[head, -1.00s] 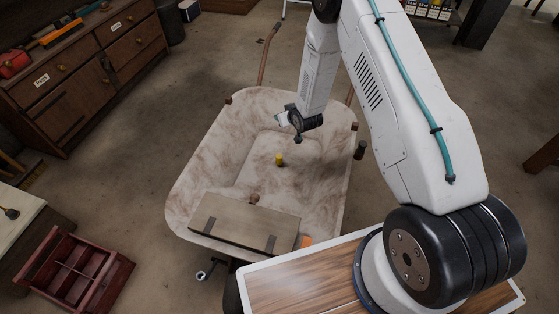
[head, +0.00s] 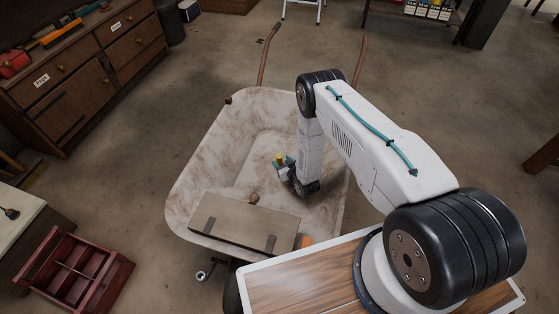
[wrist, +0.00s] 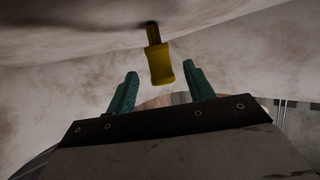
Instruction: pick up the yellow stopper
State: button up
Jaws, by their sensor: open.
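The yellow stopper (head: 280,158) is in the pale, brown-streaked wheelbarrow tub, close to my gripper (head: 281,165). In the wrist view the yellow stopper (wrist: 160,63) has a flared yellow body and a darker ribbed part that meets a dark spot on the tub surface. My gripper (wrist: 160,88) is open, with its two teal fingers apart. The stopper shows between and just beyond the fingertips, with space on both sides. No contact with the fingers is visible. In the head view my gripper partly hides the stopper's lower part.
The wheelbarrow tub (head: 215,150) surrounds my gripper with sloping walls. A wooden board with dark straps (head: 235,222) lies across its near end. A small brown knob (head: 254,197) and an orange piece (head: 306,241) are near the board. A red crate (head: 75,270) stands on the floor at left.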

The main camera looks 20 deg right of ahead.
aim_at(281, 160)
jog(key=x, duration=0.3)
jog(key=shift+w+a+f, duration=0.1)
jog(key=shift+w, duration=0.15)
jog(key=c, duration=1.1)
jog(key=shift+o, duration=0.2)
